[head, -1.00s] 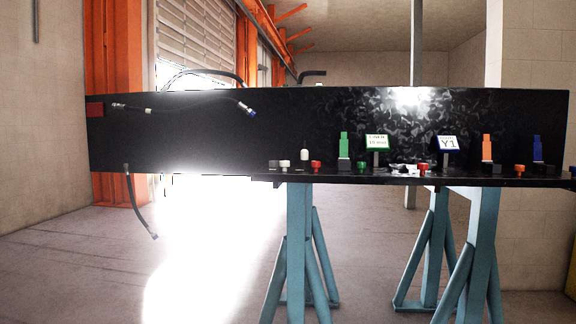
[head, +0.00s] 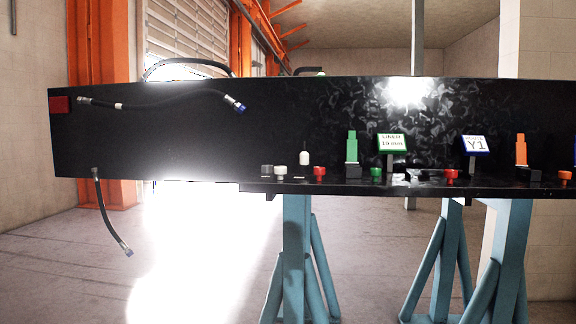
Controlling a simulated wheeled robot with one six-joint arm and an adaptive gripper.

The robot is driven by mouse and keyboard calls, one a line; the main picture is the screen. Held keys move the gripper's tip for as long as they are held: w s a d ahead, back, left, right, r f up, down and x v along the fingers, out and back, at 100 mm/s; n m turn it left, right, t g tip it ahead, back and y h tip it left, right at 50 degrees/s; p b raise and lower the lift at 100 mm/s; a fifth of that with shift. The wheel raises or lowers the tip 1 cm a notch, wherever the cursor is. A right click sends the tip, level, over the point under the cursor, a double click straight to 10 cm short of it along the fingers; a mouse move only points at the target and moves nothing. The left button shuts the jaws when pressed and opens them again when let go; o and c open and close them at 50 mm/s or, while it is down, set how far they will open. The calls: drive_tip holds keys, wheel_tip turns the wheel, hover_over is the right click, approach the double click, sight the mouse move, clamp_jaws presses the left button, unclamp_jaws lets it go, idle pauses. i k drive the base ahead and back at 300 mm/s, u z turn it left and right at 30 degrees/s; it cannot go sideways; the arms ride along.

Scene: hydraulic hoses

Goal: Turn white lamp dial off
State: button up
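In the head view a small white knob (head: 280,172) sits low on the front ledge of the black panel, left of the middle. A white lamp-like piece (head: 304,158) with a thin dark tip stands just right of it and slightly higher. I cannot tell whether the lamp is lit or which way the dial is turned. My gripper does not show in this view.
The black panel (head: 200,130) rests on blue stands (head: 297,250). A grey knob (head: 266,170) and a red knob (head: 319,173) flank the white pieces. A green block (head: 352,147) and a green sign (head: 392,144) stand to the right. Hoses hang at left. Floor in front is clear.

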sight(280, 170)
drive_tip(key=u, duration=0.35)
drive_tip(key=i, duration=0.6)
drive_tip(key=u, duration=0.6)
